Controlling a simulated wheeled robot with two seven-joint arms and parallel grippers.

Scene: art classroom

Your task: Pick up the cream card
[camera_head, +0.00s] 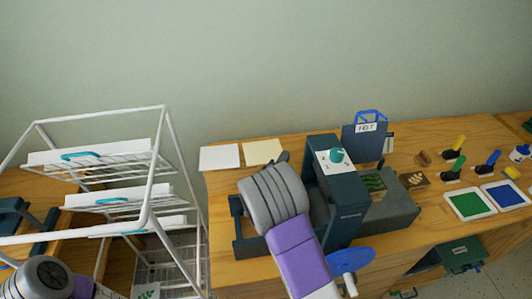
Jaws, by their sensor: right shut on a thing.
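The cream card (262,151) is at the back left of the wooden table, just right of a white card (219,157). My right gripper (283,157) reaches the cream card's right edge and is shut on it. Its thick grey wrist hides most of the fingers. The card still appears to be at the tabletop; any gap beneath it cannot be made out. My left arm's grey wrist (40,276) is at the bottom left, and its fingers cannot be made out clearly.
A white wire rack (166,145) with trays stands left of the table. A dark press (340,190) with a blue wheel (352,260) stands close right of my right wrist. A blue FELT bag (363,145), ink pads and small tools are farther right.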

